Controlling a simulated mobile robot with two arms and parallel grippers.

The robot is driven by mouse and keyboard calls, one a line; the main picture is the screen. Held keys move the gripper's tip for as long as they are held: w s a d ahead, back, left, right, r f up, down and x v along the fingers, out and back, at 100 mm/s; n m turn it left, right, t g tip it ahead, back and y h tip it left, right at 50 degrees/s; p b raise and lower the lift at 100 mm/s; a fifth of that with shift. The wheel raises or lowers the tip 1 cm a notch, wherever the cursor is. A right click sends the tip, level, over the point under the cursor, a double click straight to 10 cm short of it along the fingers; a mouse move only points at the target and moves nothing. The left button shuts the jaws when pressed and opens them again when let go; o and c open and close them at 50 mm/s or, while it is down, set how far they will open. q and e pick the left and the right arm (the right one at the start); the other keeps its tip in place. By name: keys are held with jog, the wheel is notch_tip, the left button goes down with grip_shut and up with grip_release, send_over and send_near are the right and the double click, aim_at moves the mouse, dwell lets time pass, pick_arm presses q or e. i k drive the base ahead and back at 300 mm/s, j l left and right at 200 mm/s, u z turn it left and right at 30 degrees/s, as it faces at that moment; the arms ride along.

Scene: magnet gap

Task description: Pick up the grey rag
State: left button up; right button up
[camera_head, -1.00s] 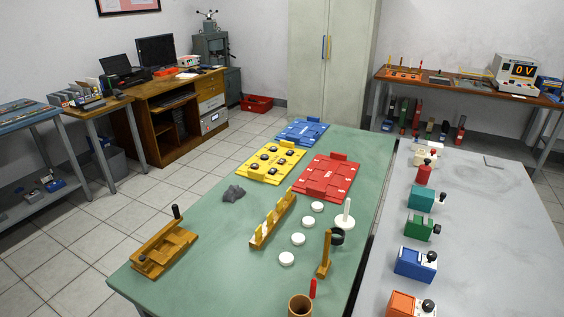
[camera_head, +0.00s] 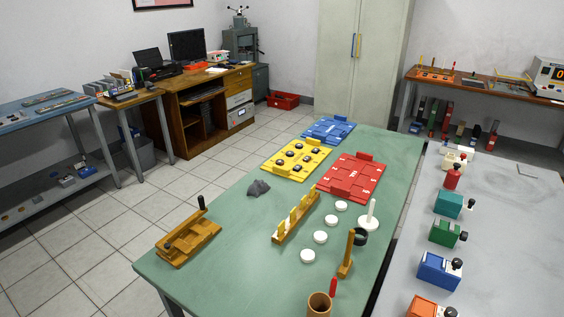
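The grey rag (camera_head: 258,188) lies crumpled on the green table (camera_head: 225,245), near its left edge. It sits left of the wooden rack and in front of the yellow board. Nothing covers it. Neither of my grippers shows in the head view.
On the green table stand a wooden clamp-like fixture (camera_head: 188,243), a wooden rack (camera_head: 296,215), a yellow board (camera_head: 297,160), a red board (camera_head: 352,177), a blue board (camera_head: 328,130) and several white discs (camera_head: 320,237). A grey table (camera_head: 505,230) with coloured boxes adjoins on the right. Table surface around the rag is bare.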

aim_at(258, 188)
jog(key=j+z, duration=0.25)
jog(key=j, duration=0.4)
jog(key=k+j+z, duration=0.25)
jog(key=j, duration=0.35)
jog(key=i, duration=0.1)
